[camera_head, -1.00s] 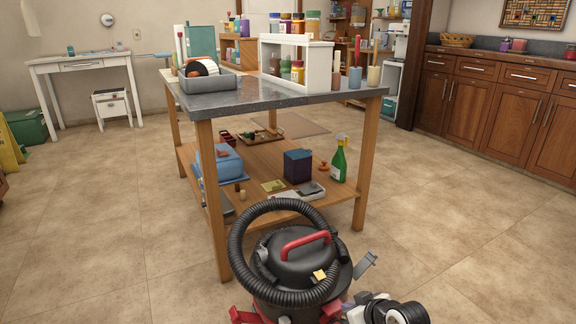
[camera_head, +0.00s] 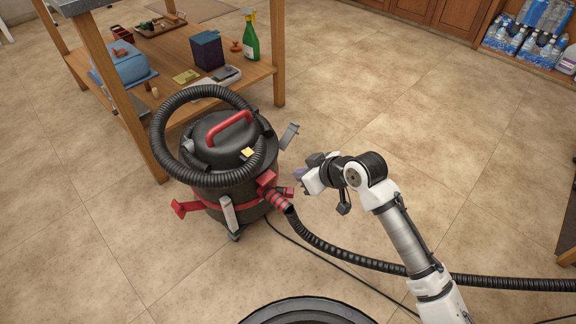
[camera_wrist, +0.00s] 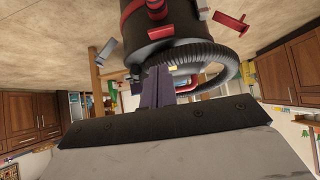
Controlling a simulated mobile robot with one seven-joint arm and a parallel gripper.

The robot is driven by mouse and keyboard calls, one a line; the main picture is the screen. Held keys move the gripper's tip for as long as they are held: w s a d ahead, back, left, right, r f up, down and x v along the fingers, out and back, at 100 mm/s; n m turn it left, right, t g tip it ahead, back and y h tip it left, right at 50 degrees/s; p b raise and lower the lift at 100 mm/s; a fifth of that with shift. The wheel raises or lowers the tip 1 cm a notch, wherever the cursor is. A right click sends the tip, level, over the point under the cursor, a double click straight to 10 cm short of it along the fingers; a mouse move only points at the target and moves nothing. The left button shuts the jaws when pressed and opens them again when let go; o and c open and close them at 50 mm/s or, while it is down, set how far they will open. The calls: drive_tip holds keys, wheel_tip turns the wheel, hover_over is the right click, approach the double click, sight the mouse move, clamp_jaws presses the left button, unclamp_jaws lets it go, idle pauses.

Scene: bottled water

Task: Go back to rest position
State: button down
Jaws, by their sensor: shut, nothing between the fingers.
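My gripper (camera_head: 301,174) is at the end of my white and black arm, just right of a black and red canister vacuum (camera_head: 225,150). In the wrist view, the purple-grey fingers of my gripper (camera_wrist: 157,86) are together and hold nothing. The vacuum (camera_wrist: 170,25) appears upside down and close beyond them. I cannot tell whether the fingers touch it. Bottled water (camera_head: 530,42) in packs sits on a low shelf at the far upper right of the head view.
A black hose (camera_head: 340,256) and a thin cord run across the floor under my arm. A wooden table (camera_head: 185,60) with a lower shelf holds a blue box, a dark box and a green spray bottle (camera_head: 250,38). Tiled floor (camera_head: 390,105) is open beyond my arm.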

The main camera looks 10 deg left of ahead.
drive_tip(key=shift+v, duration=1.5)
